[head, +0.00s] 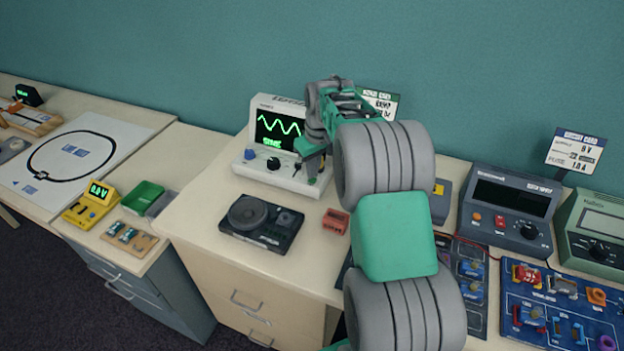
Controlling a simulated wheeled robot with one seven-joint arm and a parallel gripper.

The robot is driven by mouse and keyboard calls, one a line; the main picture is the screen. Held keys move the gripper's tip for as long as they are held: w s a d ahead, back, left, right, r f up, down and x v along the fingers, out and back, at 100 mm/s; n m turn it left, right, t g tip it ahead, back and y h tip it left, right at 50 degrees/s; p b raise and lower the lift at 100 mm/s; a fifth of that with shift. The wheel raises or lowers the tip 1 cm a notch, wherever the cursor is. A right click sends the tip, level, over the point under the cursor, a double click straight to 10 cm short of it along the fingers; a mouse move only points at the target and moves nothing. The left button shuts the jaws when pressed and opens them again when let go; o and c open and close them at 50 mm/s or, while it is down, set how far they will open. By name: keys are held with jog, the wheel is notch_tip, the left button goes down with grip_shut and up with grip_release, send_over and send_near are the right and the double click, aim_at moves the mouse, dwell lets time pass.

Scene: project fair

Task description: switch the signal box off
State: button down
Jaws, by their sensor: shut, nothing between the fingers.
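The signal box (256,172) is a white unit with a sloped front, standing on the wooden desk against the wall. Its dark screen (272,128) is lit with a green wave and green text below it. A blue button (249,154) and a black knob (273,163) sit on its front panel. My gripper (312,178) is shut and empty, pointing down at the right end of that front panel. It hides the panel's right part, and I cannot tell whether it touches the box.
A black speaker unit (262,222) and a small red block (335,221) lie in front of the box. A dark power supply (508,212) and a blue component board (560,305) are to the right. My arm covers the middle of the desk.

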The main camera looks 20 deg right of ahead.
jog(key=shift+f+b, duration=0.35)
jog(key=shift+f, duration=0.25)
dwell(0.3)
notch_tip(320, 180, up, 10)
jog(key=p, duration=0.6)
dwell(0.4)
